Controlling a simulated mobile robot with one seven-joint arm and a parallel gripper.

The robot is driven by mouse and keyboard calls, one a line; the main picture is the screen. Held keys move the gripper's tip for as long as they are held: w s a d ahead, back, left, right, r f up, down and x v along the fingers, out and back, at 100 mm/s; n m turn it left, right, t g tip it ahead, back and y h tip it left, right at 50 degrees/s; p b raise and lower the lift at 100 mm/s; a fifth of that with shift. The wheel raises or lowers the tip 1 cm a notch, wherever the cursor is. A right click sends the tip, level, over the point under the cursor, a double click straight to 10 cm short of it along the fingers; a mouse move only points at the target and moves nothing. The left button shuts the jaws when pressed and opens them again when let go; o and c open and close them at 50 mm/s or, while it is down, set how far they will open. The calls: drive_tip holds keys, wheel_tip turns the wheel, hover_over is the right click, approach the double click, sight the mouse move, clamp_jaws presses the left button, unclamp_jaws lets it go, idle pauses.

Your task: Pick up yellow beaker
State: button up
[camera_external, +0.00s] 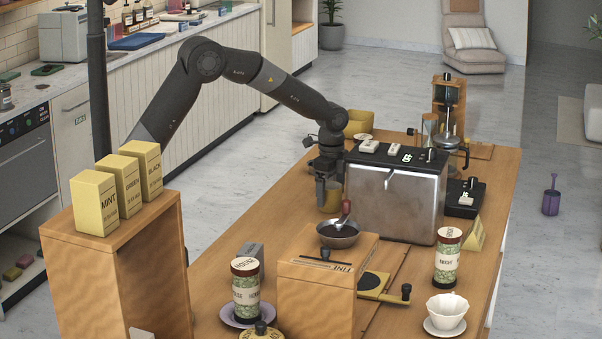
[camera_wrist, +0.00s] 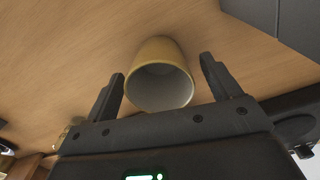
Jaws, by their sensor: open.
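The yellow beaker (camera_wrist: 158,50) is in the wrist view, with its pale, empty inside facing the camera. It lies between the two fingers of my gripper (camera_wrist: 161,70), with a gap on each side. In the external view the beaker (camera_external: 334,197) stands on the wooden cart top, partly hidden behind my gripper (camera_external: 321,198). My gripper points down, is open and holds nothing. Whether the fingers reach low enough around the beaker is hard to tell.
A dark bowl (camera_external: 338,236) on a wooden box (camera_external: 316,290) is just in front. Another yellow container (camera_external: 360,121) is behind.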

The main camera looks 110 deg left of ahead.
drive_tip(key=shift+f, duration=0.7)
drive_tip(key=shift+c, duration=0.3)
drive_tip(key=c, duration=1)
